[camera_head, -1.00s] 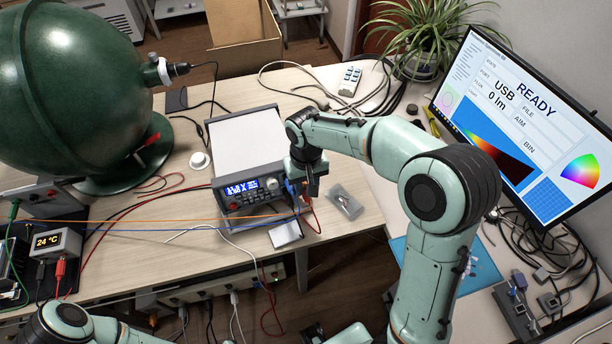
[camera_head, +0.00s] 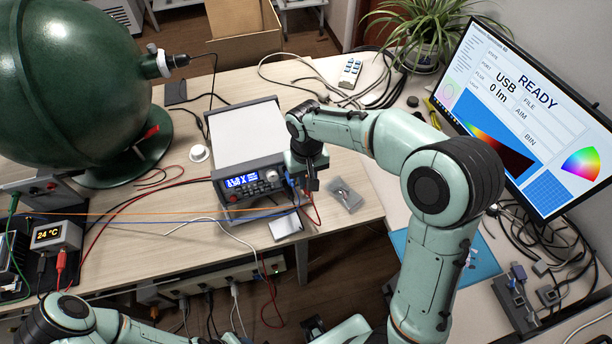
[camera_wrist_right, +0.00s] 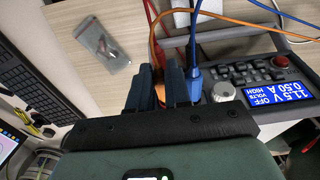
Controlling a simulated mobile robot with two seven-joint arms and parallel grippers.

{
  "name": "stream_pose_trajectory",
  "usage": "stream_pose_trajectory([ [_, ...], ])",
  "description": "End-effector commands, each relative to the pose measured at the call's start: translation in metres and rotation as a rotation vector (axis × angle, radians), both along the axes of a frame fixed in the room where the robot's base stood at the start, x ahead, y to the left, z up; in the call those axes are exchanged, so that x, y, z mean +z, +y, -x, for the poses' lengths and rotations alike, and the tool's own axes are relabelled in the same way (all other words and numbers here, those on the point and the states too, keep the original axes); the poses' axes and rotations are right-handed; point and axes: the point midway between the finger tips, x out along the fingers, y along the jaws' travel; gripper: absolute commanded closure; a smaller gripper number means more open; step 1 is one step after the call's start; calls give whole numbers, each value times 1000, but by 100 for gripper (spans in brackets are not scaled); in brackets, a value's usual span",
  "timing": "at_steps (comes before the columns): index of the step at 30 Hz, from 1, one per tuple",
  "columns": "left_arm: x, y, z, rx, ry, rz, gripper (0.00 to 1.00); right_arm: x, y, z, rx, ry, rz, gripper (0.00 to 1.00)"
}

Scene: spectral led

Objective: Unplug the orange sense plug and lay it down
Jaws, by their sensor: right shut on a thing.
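The orange sense plug (camera_wrist_right: 160,93) is mostly hidden between the dark fingers of my right gripper (camera_wrist_right: 165,84) in the right wrist view. The gripper is shut on it, and an orange lead runs up from it. In the head view my right gripper (camera_head: 309,184) is at the right front of the power supply (camera_head: 246,150). A blue plug (camera_wrist_right: 195,86) is close beside the fingers. Whether the orange plug is still seated in its socket is hidden. My left arm (camera_head: 72,312) shows at the bottom left; its gripper is not visible.
A small clear bag (camera_head: 345,195) lies on the table right of the supply. A white-topped flat item (camera_head: 285,225) lies in front of it. Orange, blue and red leads cross the table leftward. A green sphere (camera_head: 75,80) stands at the left, a monitor (camera_head: 530,120) at the right.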

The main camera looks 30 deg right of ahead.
Motion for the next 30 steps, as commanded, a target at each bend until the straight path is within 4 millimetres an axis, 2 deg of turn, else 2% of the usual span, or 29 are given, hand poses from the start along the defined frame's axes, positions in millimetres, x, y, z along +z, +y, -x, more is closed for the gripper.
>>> stream_pose_trajectory([
  [30, -9, 0, 5, 0, 6, 0, 57, 5, 5, 25, 0, 0, 1, 100],
])
